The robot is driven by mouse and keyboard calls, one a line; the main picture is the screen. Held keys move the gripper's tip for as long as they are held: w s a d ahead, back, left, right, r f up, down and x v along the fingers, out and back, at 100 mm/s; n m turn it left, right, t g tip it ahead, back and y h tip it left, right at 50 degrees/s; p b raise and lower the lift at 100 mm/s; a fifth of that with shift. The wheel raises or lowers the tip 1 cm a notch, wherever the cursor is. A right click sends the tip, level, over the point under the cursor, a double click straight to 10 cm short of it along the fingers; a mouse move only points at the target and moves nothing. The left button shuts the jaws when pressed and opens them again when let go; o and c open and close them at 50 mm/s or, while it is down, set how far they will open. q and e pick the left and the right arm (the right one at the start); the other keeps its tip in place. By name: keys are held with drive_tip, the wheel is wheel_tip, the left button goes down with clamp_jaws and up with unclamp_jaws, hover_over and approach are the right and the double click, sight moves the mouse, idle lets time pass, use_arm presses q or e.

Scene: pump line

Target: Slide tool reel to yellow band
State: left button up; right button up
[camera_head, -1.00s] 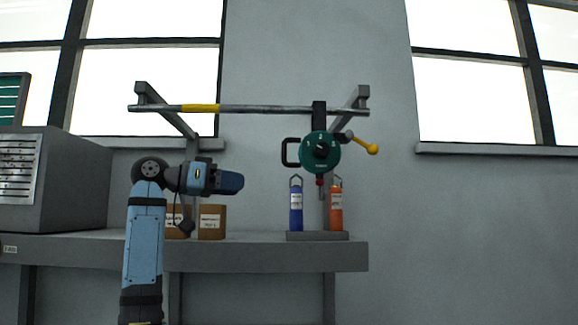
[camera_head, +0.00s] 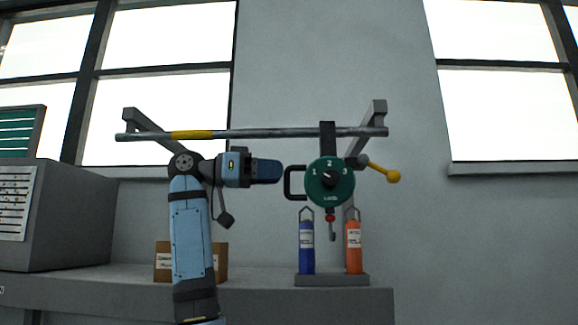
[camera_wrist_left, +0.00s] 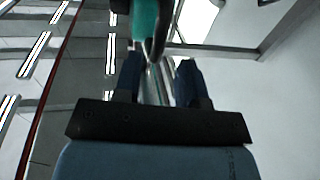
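The green tool reel (camera_head: 330,188) with dial numbers hangs from the right part of a horizontal grey rail (camera_head: 270,133). A black loop handle (camera_head: 289,183) sticks out from its left side, and a hook hangs below it. The yellow band (camera_head: 192,135) is on the rail's left part. My left gripper (camera_head: 280,171) is just left of the handle, pointing at it. In the left wrist view its two fingers (camera_wrist_left: 158,72) are spread, with the teal reel (camera_wrist_left: 145,17) and dark handle beyond them. I see no grip on the handle. My right gripper is out of view.
A yellow-knobbed lever (camera_head: 393,176) sits right of the reel. Blue (camera_head: 307,248) and orange (camera_head: 354,247) cylinders stand below it on a grey base. Brown boxes (camera_head: 163,262) stand behind my left arm, and a grey cabinet (camera_head: 65,225) is at left.

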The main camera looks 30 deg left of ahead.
sight(286, 167)
use_arm(q)
drive_tip(key=shift+w+d+r+p, duration=0.2)
drive_tip(key=shift+w+d, duration=0.15)
drive_tip(key=shift+d, duration=0.3)
drive_tip(key=shift+w+d+r+p, duration=0.15)
drive_tip(key=shift+w+d, duration=0.15)
drive_tip(key=shift+d, duration=0.3)
drive_tip(key=shift+w+d+f, duration=0.1)
drive_tip(key=shift+w+f, duration=0.15)
drive_tip(key=shift+w, duration=0.15)
drive_tip(key=shift+s+r, duration=0.1)
drive_tip(key=shift+s, duration=0.1)
clamp_jaws()
